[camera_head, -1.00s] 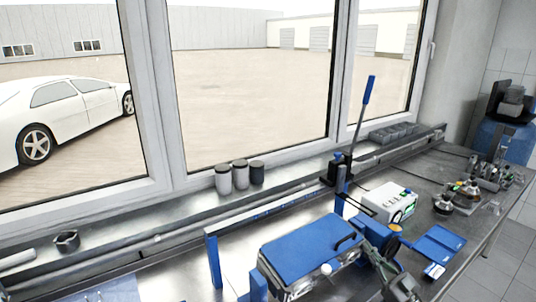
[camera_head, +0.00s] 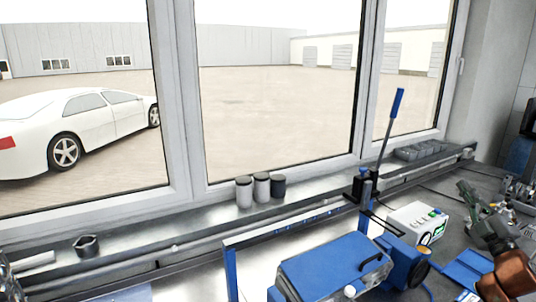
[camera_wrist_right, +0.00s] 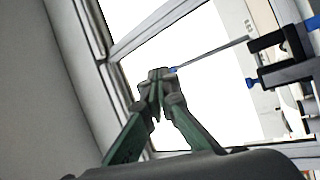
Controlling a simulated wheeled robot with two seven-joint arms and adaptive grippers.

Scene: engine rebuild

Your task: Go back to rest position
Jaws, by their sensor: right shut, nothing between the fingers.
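My right gripper (camera_head: 464,188) is raised above the right part of the bench, fingers pointing up and toward the window. Its orange-brown arm link comes in from the lower right. In the right wrist view its green-sided fingers (camera_wrist_right: 158,78) meet at the tips with nothing between them. A grey, partly cut-off shape at the left edge of the head view may be my left gripper; its fingers cannot be made out.
A blue-lidded machine (camera_head: 335,268) stands at front centre, with a white control box (camera_head: 412,222) behind it and an upright blue-handled lever (camera_head: 397,103). Three cylinders (camera_head: 262,187) stand on the sill. A blue tray (camera_head: 462,268) lies near my right arm.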

